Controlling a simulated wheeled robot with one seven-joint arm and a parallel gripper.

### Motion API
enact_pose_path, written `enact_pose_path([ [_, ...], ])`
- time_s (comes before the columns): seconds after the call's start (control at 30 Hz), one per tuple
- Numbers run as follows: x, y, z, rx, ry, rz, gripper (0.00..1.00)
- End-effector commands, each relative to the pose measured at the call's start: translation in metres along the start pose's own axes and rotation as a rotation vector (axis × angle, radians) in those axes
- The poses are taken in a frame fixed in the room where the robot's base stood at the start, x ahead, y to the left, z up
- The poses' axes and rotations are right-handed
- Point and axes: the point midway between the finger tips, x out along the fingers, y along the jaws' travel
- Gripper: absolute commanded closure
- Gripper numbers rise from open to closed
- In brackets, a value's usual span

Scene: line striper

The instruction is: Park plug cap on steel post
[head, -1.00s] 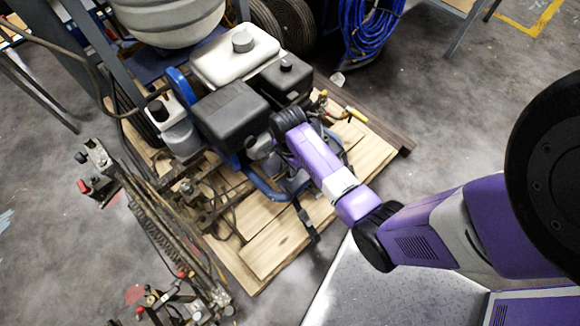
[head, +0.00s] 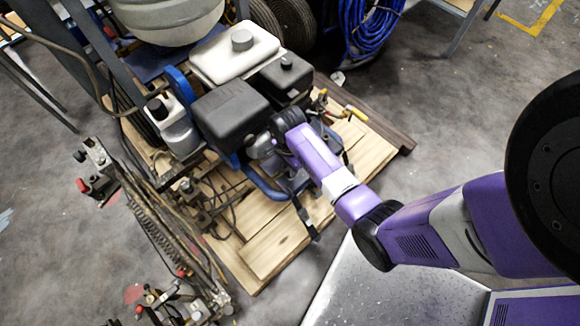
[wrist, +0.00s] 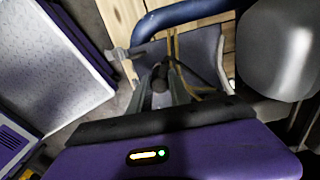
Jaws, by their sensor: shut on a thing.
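In the wrist view my gripper (wrist: 162,88) has its two fingers close together on a small dark rounded piece (wrist: 159,84), which looks like the plug cap. Thin tan strands, perhaps its lead, run up behind the fingers. The held piece is beside the engine's blue tube frame (wrist: 185,14). In the head view my forearm reaches to the near side of the engine, and the fingertips and held piece cannot be made out there. I cannot pick out the steel post with certainty in either view.
A black engine cover (head: 230,112) and white tank (head: 235,52) stand close beyond my wrist. A smooth grey rounded part (wrist: 276,46) is close right of the fingers. Open floor lies to the right.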

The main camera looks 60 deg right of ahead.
Motion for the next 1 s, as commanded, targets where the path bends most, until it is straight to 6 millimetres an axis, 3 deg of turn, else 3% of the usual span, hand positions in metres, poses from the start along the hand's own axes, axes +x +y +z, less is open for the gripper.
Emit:
enact_pose_path([
  [0.37, 0.0092, -0.0003, 0.0001, 0.000, 0.000, 0.000, 1.00],
  [0.4, 0.0089, -0.0002, 0.0000, 0.000, 0.000, 0.000, 0.73],
  [0.5, 0.0087, -0.0001, -0.0001, 0.000, 0.000, 0.000, 0.53],
  [0.73, 0.0086, 0.0000, 0.0000, 0.000, 0.000, 0.000, 0.51],
  [0.83, 0.0087, 0.0001, 0.0000, 0.000, 0.000, 0.000, 0.37],
  [1.0, 0.0086, 0.0001, 0.0000, 0.000, 0.000, 0.000, 0.37],
])
